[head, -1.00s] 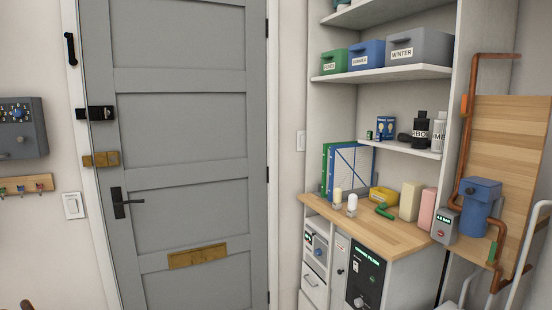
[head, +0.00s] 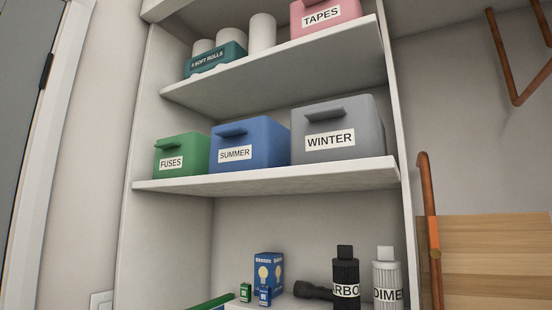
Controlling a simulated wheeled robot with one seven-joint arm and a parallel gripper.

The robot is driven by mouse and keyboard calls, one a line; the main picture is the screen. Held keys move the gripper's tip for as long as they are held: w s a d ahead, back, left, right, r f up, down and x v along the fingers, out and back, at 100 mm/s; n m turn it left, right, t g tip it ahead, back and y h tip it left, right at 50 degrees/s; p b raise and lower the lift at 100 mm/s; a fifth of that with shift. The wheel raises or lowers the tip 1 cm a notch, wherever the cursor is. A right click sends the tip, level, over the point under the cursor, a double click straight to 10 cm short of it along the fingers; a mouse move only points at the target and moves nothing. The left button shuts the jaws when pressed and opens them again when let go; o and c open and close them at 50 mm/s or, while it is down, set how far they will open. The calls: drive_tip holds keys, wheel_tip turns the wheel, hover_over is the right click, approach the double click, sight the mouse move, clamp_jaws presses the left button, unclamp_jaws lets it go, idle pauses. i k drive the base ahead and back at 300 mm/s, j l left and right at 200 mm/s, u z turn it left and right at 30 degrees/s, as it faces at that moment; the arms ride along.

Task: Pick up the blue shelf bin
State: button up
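The blue shelf bin (head: 262,141) stands on the middle shelf (head: 290,182) in the head view. It has a white label reading SUMMER and a blue handle on its front. It sits between a green bin (head: 184,150) labelled FUSES on its left and a grey bin (head: 350,122) labelled WINTER on its right. The gaps between the bins look very small. My gripper is not in view.
Above are soft rolls (head: 217,60) and a pink bin (head: 328,14) labelled TAPES. Below stand a light bulb box (head: 268,268), a black bottle (head: 345,277) and a pale bottle (head: 386,279). A copper pipe (head: 431,230) and wooden board (head: 495,250) are at right.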

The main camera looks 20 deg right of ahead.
sight(261, 143)
drive_tip(key=i+j+z, duration=0.3)
drive_tip(key=j+z, duration=0.15)
drive_tip(key=z, duration=0.2)
drive_tip(key=i+j+z, duration=0.1)
drive_tip(key=j+z, duration=0.2)
drive_tip(key=z, duration=0.15)
drive_tip(key=j+z, duration=0.65)
drive_tip(key=z, duration=0.2)
